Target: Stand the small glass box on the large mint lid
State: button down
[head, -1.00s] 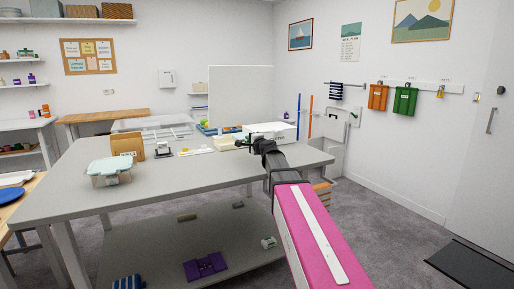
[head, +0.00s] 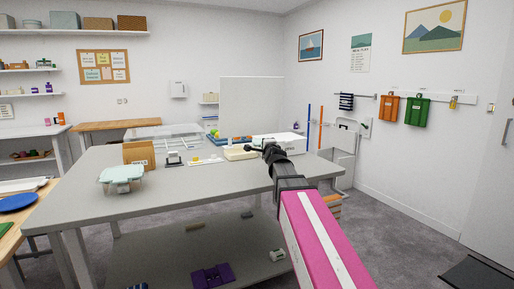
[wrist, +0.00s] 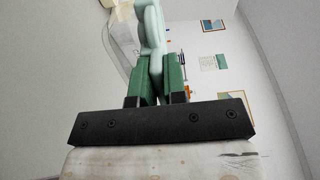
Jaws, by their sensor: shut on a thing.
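The large mint lid (head: 121,173) is on a clear glass container (head: 122,187) at the left front of the grey table. My gripper (head: 256,149) is far to the right of it, above the table's right part. In the wrist view, my gripper (wrist: 155,85) has its green fingers shut on a pale mint piece (wrist: 152,40). A clear, glassy wall (wrist: 118,42) shows beside this piece, so it looks like part of the small glass box. Most of the box is out of frame or hidden, and its tilt cannot be told.
On the grey table (head: 185,190) stand a brown file holder (head: 139,153), a small black-and-white item (head: 173,158), a cream box (head: 240,153) and a clear tray (head: 165,137). A white board (head: 250,103) rises at the back. The front middle of the tabletop is clear.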

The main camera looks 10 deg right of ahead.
aim_at(123, 172)
jog(key=k+j, duration=0.1)
jog(key=j, duration=0.4)
jog(key=k+j, duration=0.1)
jog(key=j, duration=0.45)
jog(key=k+j, duration=0.1)
jog(key=j, duration=0.4)
jog(key=k+j, duration=0.1)
jog(key=j, duration=0.4)
jog(key=k+j, duration=0.15)
jog(key=j, duration=0.4)
jog(key=k+j, duration=0.1)
jog(key=j, duration=0.4)
